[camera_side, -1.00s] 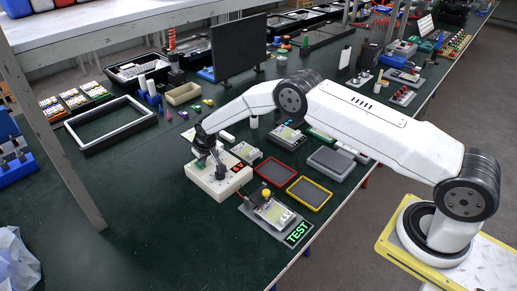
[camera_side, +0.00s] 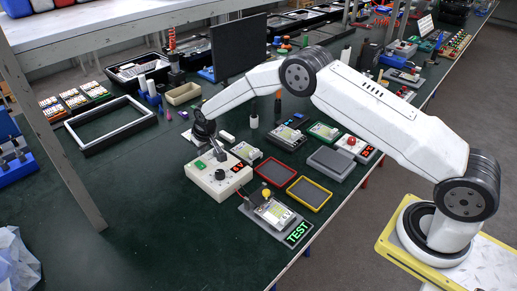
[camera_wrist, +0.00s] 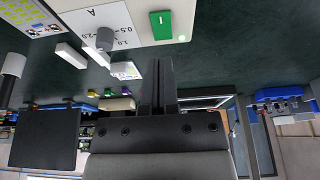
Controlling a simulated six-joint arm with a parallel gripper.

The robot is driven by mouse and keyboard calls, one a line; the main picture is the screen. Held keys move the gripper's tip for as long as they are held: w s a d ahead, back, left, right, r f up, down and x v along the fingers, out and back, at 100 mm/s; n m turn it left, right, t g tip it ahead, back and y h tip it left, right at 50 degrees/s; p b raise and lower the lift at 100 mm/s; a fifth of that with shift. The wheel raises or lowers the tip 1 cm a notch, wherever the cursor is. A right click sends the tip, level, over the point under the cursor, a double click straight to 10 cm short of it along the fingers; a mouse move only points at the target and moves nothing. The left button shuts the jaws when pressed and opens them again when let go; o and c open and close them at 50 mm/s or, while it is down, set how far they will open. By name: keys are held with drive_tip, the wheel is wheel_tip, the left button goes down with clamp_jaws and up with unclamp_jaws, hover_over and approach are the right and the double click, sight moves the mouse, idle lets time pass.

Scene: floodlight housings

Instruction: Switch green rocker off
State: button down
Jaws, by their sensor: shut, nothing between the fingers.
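The green rocker (camera_side: 200,165) sits on top of a white control box (camera_side: 203,182), towards its left side in the side view. In the wrist view the rocker (camera_wrist: 161,25) is a green rectangle near the top edge, on the white panel, with a small pale green dot beside it. I cannot tell which way the rocker is tilted. My gripper (camera_side: 220,153) is above the far side of the box, apart from the rocker. In the wrist view its dark fingers (camera_wrist: 165,60) are together and empty, pointing towards the panel.
The box also carries a dark knob (camera_side: 221,174) and a red display (camera_side: 237,168). Red (camera_side: 275,172) and yellow (camera_side: 309,193) trays and a TEST unit (camera_side: 298,232) lie to the right. The bench left of the box is clear.

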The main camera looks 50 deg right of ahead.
drive_tip(key=v, duration=0.8)
drive_tip(key=shift+s+r, duration=0.2)
drive_tip(key=shift+r, duration=0.15)
drive_tip(key=shift+w+r, duration=0.2)
drive_tip(key=shift+w, duration=0.55)
drive_tip(key=shift+f, duration=0.2)
hover_over(199, 162)
drive_tip(key=s, duration=0.1)
drive_tip(key=shift+s+f, duration=0.15)
drive_tip(key=shift+f, duration=4.35)
drive_tip(key=shift+s+x, duration=0.2)
drive_tip(key=shift+x, duration=0.8)
drive_tip(key=shift+s+x, duration=0.2)
drive_tip(key=shift+x, duration=0.8)
drive_tip(key=shift+f, duration=0.15)
